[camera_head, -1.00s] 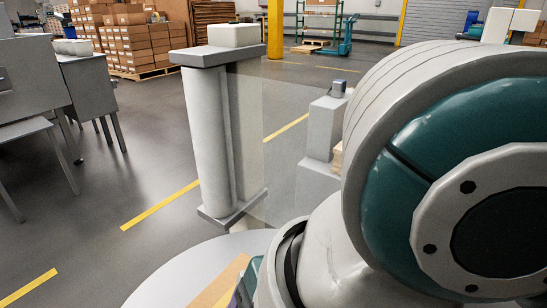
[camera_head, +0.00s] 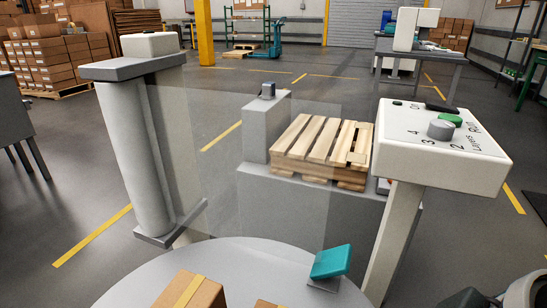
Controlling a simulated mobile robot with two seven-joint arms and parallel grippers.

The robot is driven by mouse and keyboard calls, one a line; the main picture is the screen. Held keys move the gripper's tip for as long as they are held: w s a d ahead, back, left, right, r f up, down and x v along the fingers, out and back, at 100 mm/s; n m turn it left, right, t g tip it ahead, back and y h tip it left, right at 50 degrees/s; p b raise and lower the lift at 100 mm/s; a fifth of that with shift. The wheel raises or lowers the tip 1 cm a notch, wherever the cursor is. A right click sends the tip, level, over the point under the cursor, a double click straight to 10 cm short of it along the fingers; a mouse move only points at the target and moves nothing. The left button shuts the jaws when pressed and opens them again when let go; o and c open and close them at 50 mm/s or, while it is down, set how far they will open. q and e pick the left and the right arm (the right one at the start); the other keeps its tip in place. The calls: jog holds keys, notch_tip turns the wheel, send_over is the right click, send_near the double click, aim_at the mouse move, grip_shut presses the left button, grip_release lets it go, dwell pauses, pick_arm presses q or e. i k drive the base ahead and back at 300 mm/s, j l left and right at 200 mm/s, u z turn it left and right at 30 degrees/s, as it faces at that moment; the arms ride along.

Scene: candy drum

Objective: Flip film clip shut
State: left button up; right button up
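A teal flap (camera_head: 331,262), which looks like the film clip, stands tilted up on a small grey base (camera_head: 323,285). It sits near the right rim of the round grey turntable (camera_head: 250,258), and its plate is raised off the base. A clear film (camera_head: 225,150) stretches from the upright film roll (camera_head: 138,150) on the left toward the middle. Whether the film touches the clip I cannot tell. Neither gripper shows; only a piece of my arm is at the lower right edge.
A cardboard box (camera_head: 188,292) stands on the turntable. A control box with a knob (camera_head: 440,130) on a post rises at the right, close to the clip. A wooden pallet (camera_head: 318,150) lies on a grey machine behind. The space above the clip looks clear.

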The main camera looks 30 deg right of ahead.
aim_at(332, 262)
jog(key=z, duration=1.2)
jog(key=l+u, duration=0.2)
jog(key=u, duration=0.25)
jog(key=l+u, duration=0.25)
jog(key=u, duration=0.2)
jog(key=l+u, duration=0.25)
jog(key=u, duration=0.15)
jog(key=k+l+u, duration=0.1)
jog(key=u, duration=0.35)
jog(key=l, duration=0.1)
